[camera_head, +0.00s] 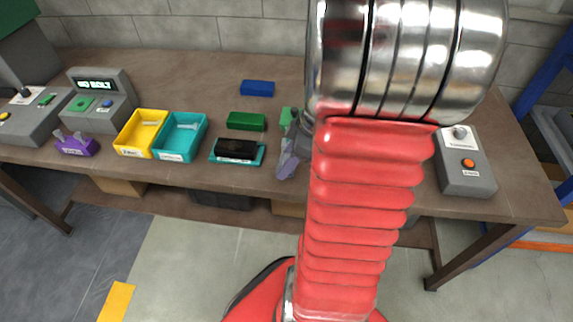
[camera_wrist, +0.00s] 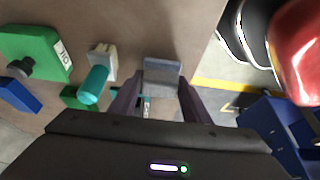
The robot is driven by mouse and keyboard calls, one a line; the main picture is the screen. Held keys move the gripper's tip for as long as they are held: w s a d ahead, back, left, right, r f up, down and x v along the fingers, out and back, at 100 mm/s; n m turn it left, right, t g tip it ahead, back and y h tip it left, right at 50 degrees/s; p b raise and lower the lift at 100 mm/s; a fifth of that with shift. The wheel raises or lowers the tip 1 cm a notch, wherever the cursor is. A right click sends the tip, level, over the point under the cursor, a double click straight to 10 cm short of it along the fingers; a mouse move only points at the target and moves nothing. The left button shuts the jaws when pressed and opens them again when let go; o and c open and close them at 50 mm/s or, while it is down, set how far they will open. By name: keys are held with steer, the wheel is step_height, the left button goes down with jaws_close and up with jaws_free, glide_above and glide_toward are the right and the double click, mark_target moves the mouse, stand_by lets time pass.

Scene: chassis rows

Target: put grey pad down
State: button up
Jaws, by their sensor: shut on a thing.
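The grey pad (camera_wrist: 163,72) shows in the wrist view as a small pale grey block between the tips of my two dark purple fingers. My gripper (camera_wrist: 160,84) is shut on it. In the head view my gripper (camera_head: 287,160) shows as a pale purple shape left of my red arm, near the bench's front edge. The pad cannot be made out clearly in that view, and my arm hides part of the bench. Whether the pad touches the bench cannot be told.
On the bench (camera_head: 200,67) stand a yellow tray (camera_head: 132,152), a teal tray (camera_head: 172,157), a black block (camera_head: 237,149) on a teal base, a green block (camera_head: 246,121) and a blue block (camera_head: 257,88). A grey control box (camera_head: 465,175) stands right of my arm. The wrist view shows a teal-handled tool (camera_wrist: 93,84).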

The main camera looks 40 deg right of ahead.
steer(key=shift+f, duration=0.9)
steer(key=shift+f, duration=0.2)
steer(key=shift+s+f, duration=0.15)
steer(key=shift+f, duration=0.1)
steer(key=o, duration=1)
steer(key=shift+a+f, duration=0.1)
steer(key=shift+r, duration=0.6)
steer(key=v, duration=1.2)
